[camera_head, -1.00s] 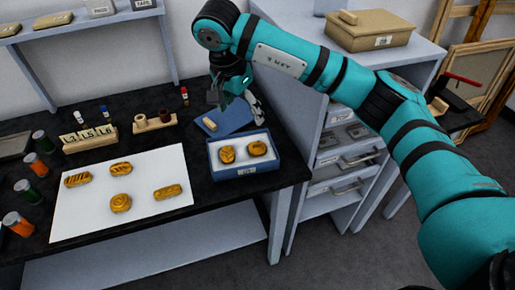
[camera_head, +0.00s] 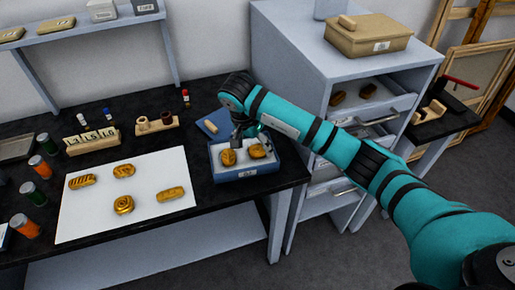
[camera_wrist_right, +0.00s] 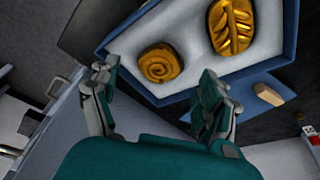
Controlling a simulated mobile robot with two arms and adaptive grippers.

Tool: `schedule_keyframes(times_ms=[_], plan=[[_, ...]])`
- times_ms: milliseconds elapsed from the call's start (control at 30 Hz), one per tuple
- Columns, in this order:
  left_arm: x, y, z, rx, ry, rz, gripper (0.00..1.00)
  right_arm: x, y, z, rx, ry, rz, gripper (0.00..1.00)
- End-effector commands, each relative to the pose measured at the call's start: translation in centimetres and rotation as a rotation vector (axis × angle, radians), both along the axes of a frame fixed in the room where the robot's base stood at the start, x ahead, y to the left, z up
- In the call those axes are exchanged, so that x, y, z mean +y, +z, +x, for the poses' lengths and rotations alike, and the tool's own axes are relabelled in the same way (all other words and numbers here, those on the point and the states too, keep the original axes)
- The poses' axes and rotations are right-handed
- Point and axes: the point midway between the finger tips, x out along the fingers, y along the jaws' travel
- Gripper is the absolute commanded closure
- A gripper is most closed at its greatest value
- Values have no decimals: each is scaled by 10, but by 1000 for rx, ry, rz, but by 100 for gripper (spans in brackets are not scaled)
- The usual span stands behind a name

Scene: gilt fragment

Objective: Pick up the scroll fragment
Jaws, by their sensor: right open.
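A gold scroll fragment with a spiral face (camera_wrist_right: 160,63) lies in the white-lined blue box (camera_wrist_right: 289,50). In the head view this piece (camera_head: 257,151) is the right one of two in the box (camera_head: 248,174). A gold leaf-like fragment (camera_wrist_right: 231,27) lies beside it and also shows in the head view (camera_head: 228,157). Another round spiral-looking gold piece (camera_head: 123,204) lies on the white sheet (camera_head: 88,215). My right gripper (camera_wrist_right: 158,76) is open and empty, its fingertips apart on either side of the boxed scroll in the wrist view. My left gripper is not in view.
Several gold pieces lie on the sheet. A blue lid (camera_head: 213,118) with a small tan block (camera_head: 211,127) lies behind the box. A wooden holder (camera_head: 155,125) and jars line the black table. A drawer cabinet (camera_head: 300,60) stands to the right.

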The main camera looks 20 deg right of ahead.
Motion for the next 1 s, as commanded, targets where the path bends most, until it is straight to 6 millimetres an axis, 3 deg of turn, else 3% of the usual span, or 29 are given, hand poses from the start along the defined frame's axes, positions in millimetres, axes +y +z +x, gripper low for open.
schedule_keyframes(times_ms=[33, 200, 500, 833, 1000], plan=[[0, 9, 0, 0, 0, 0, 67, -1, -6, -1, 7, -2, 1, 21], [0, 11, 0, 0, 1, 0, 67, -5, -26, 3, 2, -1, 1, 21], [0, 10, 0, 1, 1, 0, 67, -6, -31, 2, 5, 0, -1, 21], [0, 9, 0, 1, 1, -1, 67, -7, -34, 0, 13, -2, -4, 63], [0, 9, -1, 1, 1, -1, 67, -8, -35, 0, 16, -1, -6, 65]])
